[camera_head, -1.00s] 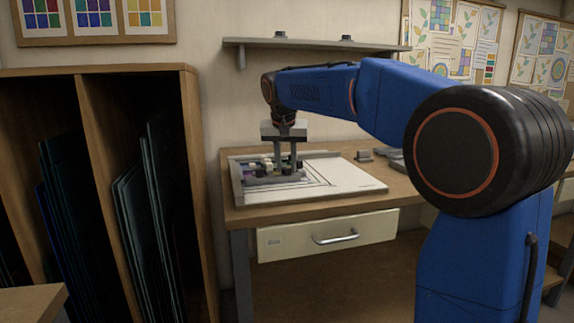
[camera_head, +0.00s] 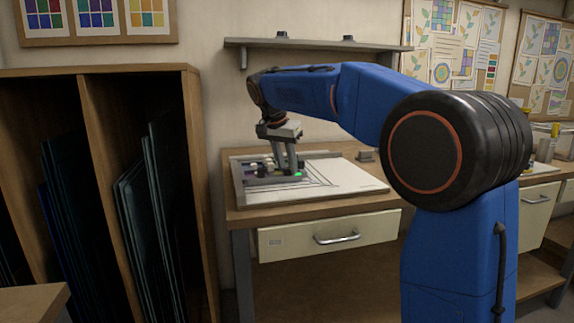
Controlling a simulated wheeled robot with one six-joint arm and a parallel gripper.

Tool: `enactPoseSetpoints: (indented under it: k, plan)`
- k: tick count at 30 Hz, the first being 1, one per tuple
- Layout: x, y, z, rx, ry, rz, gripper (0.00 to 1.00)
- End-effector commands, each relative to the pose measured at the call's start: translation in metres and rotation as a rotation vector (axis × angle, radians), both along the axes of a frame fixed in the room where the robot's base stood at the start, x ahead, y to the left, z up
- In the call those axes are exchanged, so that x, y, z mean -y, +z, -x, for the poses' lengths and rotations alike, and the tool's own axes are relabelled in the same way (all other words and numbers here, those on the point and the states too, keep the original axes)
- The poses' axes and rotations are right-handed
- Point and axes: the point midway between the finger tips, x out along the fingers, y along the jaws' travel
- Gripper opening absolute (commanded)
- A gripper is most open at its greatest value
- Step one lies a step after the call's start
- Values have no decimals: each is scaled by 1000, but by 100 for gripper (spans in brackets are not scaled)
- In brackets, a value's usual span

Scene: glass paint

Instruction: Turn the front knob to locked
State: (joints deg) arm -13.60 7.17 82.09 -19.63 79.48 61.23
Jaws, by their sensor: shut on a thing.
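My gripper (camera_head: 286,170) points down, its wrist tilted, at a small grey fixture (camera_head: 270,180) on the pale board (camera_head: 345,178). Its fingers are close together at the right part of the fixture, shut on what appears to be the front knob. The knob is too small and too covered by the fingers for its angle to be read. A small green light (camera_head: 298,174) shows beside the fingertips. Small coloured pieces lie on the board behind the fixture, partly hidden by the gripper.
The board lies on a wooden bench with a drawer (camera_head: 328,235) below. A small grey block (camera_head: 366,156) sits behind the board. A shelf (camera_head: 310,44) is on the wall above my arm. A wooden rack (camera_head: 190,150) of glass sheets stands at the left.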

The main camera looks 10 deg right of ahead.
Motion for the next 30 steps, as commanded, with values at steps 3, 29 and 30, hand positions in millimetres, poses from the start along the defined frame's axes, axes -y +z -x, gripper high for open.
enactPoseSetpoints:
  k: [3, 29, 30]
  plan:
    - [0, 0, 0, -1, 0, 0, 3]
    - [-13, 42, 11, 3, 3, -1, 44]
    - [-15, 49, 14, 2, 3, -1, 44]
